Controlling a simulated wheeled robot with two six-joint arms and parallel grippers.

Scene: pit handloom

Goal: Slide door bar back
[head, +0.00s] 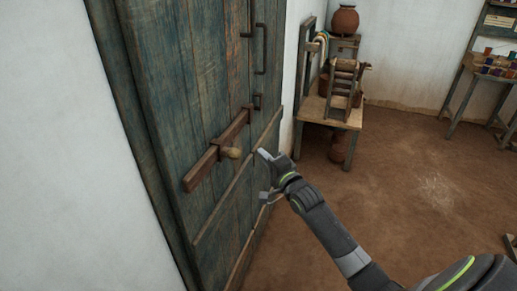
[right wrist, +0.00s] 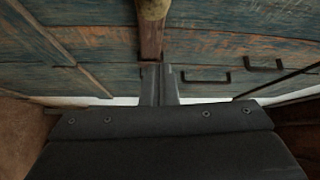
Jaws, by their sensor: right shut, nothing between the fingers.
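The door bar (head: 203,166) is a brown wooden beam lying across the weathered blue-green plank door (head: 180,80). My left gripper is out of view.
A wooden table (head: 318,110) with a wooden frame stands beyond the door. A pot (head: 344,20) sits behind it. The brown floor (head: 410,170) at right is mostly clear.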

